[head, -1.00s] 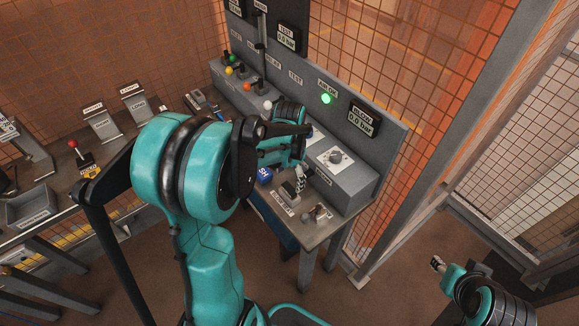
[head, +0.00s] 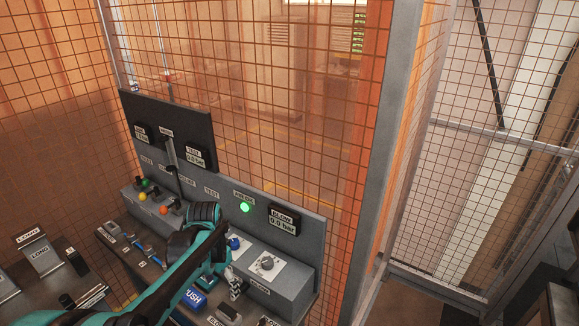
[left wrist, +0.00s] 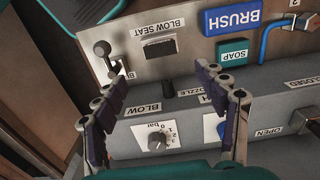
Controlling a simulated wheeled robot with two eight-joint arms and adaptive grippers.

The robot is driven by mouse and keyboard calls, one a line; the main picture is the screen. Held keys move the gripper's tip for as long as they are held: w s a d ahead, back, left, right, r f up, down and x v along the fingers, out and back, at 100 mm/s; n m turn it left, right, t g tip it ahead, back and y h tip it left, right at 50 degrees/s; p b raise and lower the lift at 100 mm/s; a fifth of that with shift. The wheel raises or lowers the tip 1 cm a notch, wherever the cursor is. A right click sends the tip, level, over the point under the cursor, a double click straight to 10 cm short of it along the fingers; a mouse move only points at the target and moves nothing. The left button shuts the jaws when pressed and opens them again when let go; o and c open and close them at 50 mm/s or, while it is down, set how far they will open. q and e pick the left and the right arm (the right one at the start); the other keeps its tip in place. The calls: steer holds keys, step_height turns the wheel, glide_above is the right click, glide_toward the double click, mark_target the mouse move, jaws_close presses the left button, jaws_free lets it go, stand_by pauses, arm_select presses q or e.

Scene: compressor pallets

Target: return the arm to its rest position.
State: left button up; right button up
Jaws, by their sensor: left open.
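My left arm comes in from the lower left in the head view. Its gripper (head: 234,284) hangs over the bench by the test panel, partly hidden by my own arm. In the left wrist view my left gripper (left wrist: 160,78) is open, its two fingers wide apart with nothing between them. Beyond the fingers are a grey box with a round blow knob (left wrist: 157,142) and a dark nozzle stub (left wrist: 168,88). I cannot tell whether the fingers touch anything. My right gripper is not in view.
The grey panel (head: 228,187) has gauges and a lit green lamp (head: 245,207). Coloured levers stand to its left. A blue brush block (left wrist: 231,17) and green soap block (left wrist: 233,53) lie near the gripper. Wire mesh fencing (head: 270,110) stands behind the panel.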

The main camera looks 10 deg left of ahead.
arm_select(q)
steer(key=s+d+r+n+t, duration=0.4)
steer(key=s+d+t, duration=0.3)
steer(key=s+d, duration=0.3)
steer(key=shift+s+d+r, duration=0.3)
steer(key=shift+s+r, duration=0.1)
steer(key=shift+s, duration=0.1)
